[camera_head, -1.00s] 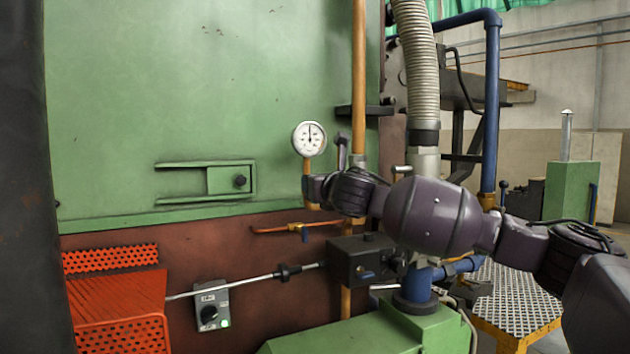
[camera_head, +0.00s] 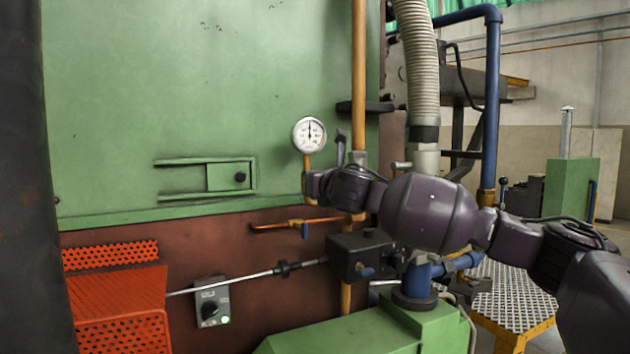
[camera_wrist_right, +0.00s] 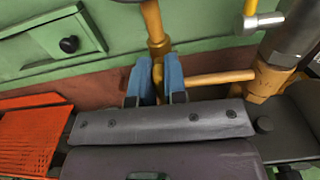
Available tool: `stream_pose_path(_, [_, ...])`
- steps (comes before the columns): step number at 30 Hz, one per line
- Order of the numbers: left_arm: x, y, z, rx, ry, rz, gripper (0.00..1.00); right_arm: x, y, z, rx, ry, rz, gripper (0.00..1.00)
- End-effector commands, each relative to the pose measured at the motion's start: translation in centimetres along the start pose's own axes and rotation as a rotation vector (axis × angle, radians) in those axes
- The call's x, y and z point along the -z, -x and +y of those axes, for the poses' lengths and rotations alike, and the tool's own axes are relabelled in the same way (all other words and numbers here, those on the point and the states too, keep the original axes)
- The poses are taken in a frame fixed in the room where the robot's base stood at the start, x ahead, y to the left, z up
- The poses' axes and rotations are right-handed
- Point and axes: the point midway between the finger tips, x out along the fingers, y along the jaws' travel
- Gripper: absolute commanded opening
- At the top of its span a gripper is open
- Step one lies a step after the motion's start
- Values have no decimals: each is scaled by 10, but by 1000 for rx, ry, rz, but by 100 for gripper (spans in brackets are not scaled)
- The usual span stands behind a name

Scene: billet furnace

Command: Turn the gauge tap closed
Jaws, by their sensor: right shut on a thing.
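The round white pressure gauge (camera_head: 309,135) stands upright on a thin brass pipe (camera_head: 306,162) in front of the green furnace wall. My right gripper (camera_head: 311,186) is at the lower part of this pipe, just below the gauge. In the right wrist view its two blue fingertips (camera_wrist_right: 158,78) are close together on either side of the gauge tap, under the brass fitting (camera_wrist_right: 158,47). The gripper is shut on the tap, whose handle is mostly hidden between the fingers. My left gripper is not in view.
A black box (camera_head: 362,257) with a rod sits lower right. A thick brass pipe (camera_head: 358,80) and a corrugated hose (camera_head: 415,60) stand close on the right. An orange perforated guard (camera_head: 118,300) is lower left.

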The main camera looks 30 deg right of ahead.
Motion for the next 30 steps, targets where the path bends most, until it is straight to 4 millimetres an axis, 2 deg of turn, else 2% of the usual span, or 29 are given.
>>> stream_pose_path(11, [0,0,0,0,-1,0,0,1,0,-3,1,-217,1,0])
stream_pose_path(30, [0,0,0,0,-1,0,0,5,0,-9,1,-825,1,0])
